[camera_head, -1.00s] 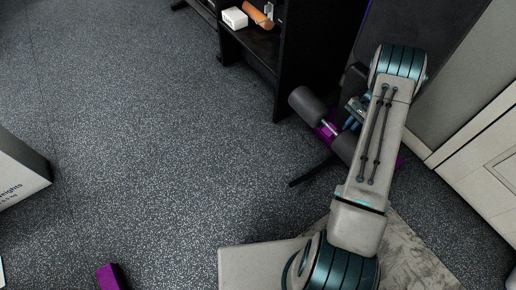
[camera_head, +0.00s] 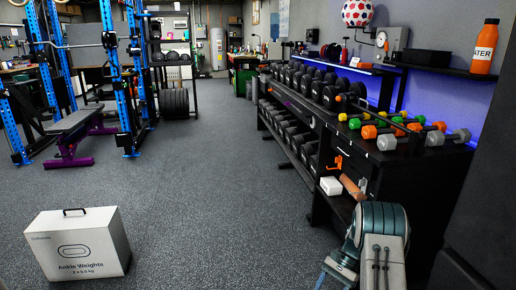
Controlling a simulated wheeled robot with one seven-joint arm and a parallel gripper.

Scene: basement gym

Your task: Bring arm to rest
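My arm shows at the bottom right of the head view, in front of the near end of the dumbbell rack. Its teal-ringed joint (camera_head: 382,222) and a grey link (camera_head: 380,262) are in view, and the rest is cut off by the bottom edge. The part at its lower left is only partly visible. My gripper's fingertips are not visible, so I cannot see what it holds, if anything.
A black dumbbell rack (camera_head: 322,128) runs along the right wall, with a white box (camera_head: 331,186) on a lower shelf. An ankle weights box (camera_head: 78,245) stands on the floor at left. A bench (camera_head: 80,124) and blue rack (camera_head: 112,65) stand behind. The middle floor is clear.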

